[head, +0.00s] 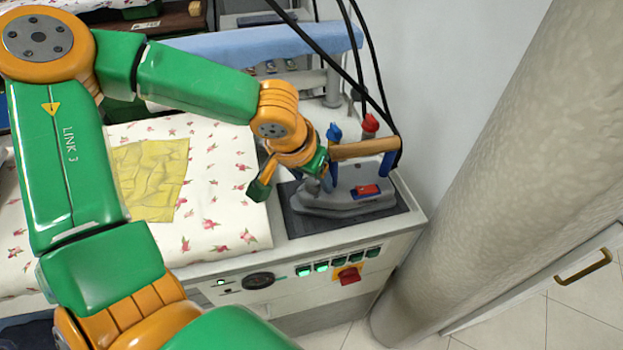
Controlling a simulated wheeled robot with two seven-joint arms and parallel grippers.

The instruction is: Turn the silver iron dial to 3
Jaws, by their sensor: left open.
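The silver iron (345,205) rests on a dark mat (298,222) at the right end of the ironing station. It has a wooden handle (365,149) and a small red switch (367,190) on its body. My left gripper (290,182) is at the iron's left side, pointing down, with its jaws open. One finger is left of the iron, over the mat's edge; the other is close against the iron's rear left part, and I cannot tell whether it touches. I cannot make out the dial or its numbers; the gripper covers part of the iron. My right gripper is not in view.
A floral ironing board (225,225) with a folded yellow cloth (150,180) lies left of the iron. The station's front panel has green switches (340,260) and a red knob (348,276). Black cables hang above the iron. A thick column (510,170) stands at the right.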

